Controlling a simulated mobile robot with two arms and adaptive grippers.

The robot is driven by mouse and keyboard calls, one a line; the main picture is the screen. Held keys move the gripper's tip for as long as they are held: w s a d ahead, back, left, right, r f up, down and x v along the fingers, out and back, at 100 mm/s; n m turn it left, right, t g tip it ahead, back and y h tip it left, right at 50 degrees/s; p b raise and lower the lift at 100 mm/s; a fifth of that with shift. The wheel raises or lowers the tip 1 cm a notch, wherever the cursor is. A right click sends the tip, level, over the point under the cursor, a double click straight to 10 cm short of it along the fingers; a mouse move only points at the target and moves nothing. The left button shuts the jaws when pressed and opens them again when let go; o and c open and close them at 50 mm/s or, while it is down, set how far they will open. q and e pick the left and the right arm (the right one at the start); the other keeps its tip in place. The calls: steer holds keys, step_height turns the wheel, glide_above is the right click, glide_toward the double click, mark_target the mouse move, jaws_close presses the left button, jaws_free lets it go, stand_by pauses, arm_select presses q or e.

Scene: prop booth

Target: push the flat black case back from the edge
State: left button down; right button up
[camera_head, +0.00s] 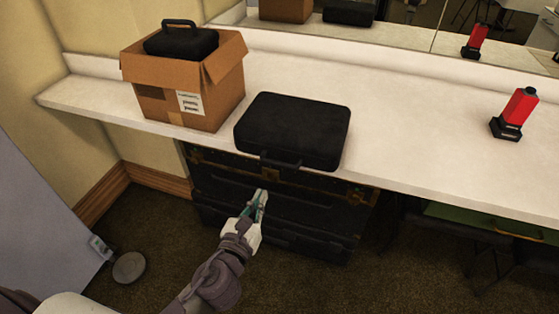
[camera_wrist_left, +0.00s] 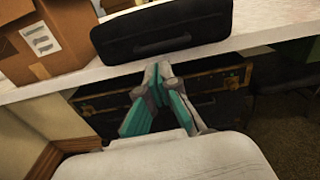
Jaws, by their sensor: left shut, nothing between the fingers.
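The flat black case (camera_head: 293,128) lies flat on the white counter (camera_head: 400,150), its handle side at the front edge and the handle sticking out past it. In the left wrist view the case (camera_wrist_left: 165,28) is at the top, with its handle facing me. My left gripper (camera_head: 262,192) is shut and empty, in front of the counter and below the case's handle, apart from it in the head view. In the left wrist view the fingers (camera_wrist_left: 158,70) meet just below the case; whether they touch it I cannot tell. My right gripper is not in view.
A cardboard box (camera_head: 185,85) with a second black case (camera_head: 181,42) in its top stands left of the flat case. A red and black object (camera_head: 515,114) stands at the right. Dark trunks (camera_head: 280,205) are stacked under the counter. A mirror backs it. Counter behind the case is clear.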

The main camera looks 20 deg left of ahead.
arm_select(q)
steer(key=r, duration=0.2)
glide_toward(282, 150)
steer(key=shift+m, duration=0.3)
steer(key=w, duration=0.7)
steer(key=shift+d+p, duration=0.15)
steer(key=shift+p, duration=0.25)
steer(key=shift+w, duration=0.15)
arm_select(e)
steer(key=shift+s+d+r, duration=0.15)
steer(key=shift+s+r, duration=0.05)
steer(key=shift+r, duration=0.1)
